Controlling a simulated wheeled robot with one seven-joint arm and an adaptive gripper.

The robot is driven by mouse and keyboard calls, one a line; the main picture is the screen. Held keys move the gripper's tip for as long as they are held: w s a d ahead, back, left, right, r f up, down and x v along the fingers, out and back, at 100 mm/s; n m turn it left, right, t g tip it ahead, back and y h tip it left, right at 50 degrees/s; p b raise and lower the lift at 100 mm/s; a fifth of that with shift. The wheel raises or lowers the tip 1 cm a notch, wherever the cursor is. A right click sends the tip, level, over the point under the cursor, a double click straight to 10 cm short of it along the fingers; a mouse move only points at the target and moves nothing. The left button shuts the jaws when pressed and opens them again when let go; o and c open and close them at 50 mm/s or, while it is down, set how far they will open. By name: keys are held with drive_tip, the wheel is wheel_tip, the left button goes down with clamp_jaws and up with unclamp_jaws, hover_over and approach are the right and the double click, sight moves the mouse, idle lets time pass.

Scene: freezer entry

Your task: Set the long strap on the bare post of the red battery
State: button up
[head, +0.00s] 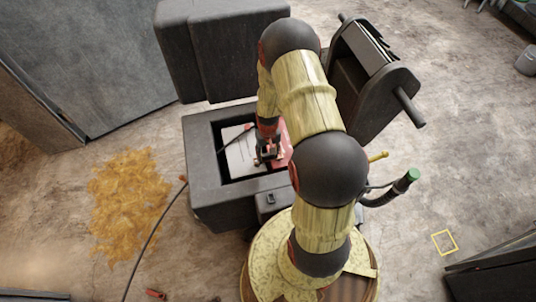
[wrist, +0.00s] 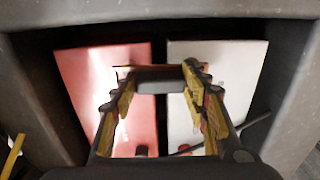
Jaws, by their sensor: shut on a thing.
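The red battery (wrist: 88,75) lies on the left in the wrist view; in the head view its red top (head: 285,135) shows partly behind my arm. My gripper (wrist: 160,84) is over the gap between the red and white batteries, shut on a dark block. A thin copper-coloured strip, seemingly the long strap (wrist: 122,70), shows just beyond this block; most of it is hidden. In the head view my gripper (head: 268,152) is inside the compartment opening. A small dark round post (wrist: 142,151) shows near the red battery's lower edge. I cannot tell whether the strap touches a post.
The white battery (wrist: 232,65) sits beside the red one, with a black cable (wrist: 250,123) reaching over it. The grey compartment's rim (head: 200,150) surrounds both closely. Outside are a raised dark seat (head: 215,50), a green-tipped lever (head: 412,175) and a yellow-brown floor stain (head: 128,198).

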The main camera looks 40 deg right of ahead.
drive_tip(key=shift+f+b, duration=0.9)
drive_tip(key=shift+f, duration=0.45)
drive_tip(key=o, duration=1.1)
drive_tip(key=shift+o, duration=0.6)
wheel_tip(320, 180, up, 12)
drive_tip(key=shift+s, duration=0.1)
drive_tip(key=s+a+g, duration=0.1)
drive_tip(key=s+a, duration=0.2)
drive_tip(key=s, duration=0.2)
wheel_tip(320, 180, up, 17)
drive_tip(key=n, duration=0.1)
hover_over(268, 154)
drive_tip(key=s+a, duration=0.8)
drive_tip(key=a, duration=0.1)
drive_tip(key=s+a+r+n+t, duration=0.2)
drive_tip(key=a+r, duration=0.4)
drive_tip(key=r, duration=0.4)
drive_tip(key=s+a+r+n+t, duration=0.2)
drive_tip(key=s+a+r+t, duration=0.2)
drive_tip(key=r, duration=0.6)
drive_tip(key=shift+s+a+t, duration=0.2)
drive_tip(key=shift+a+t, duration=0.1)
drive_tip(key=shift+a, duration=0.8)
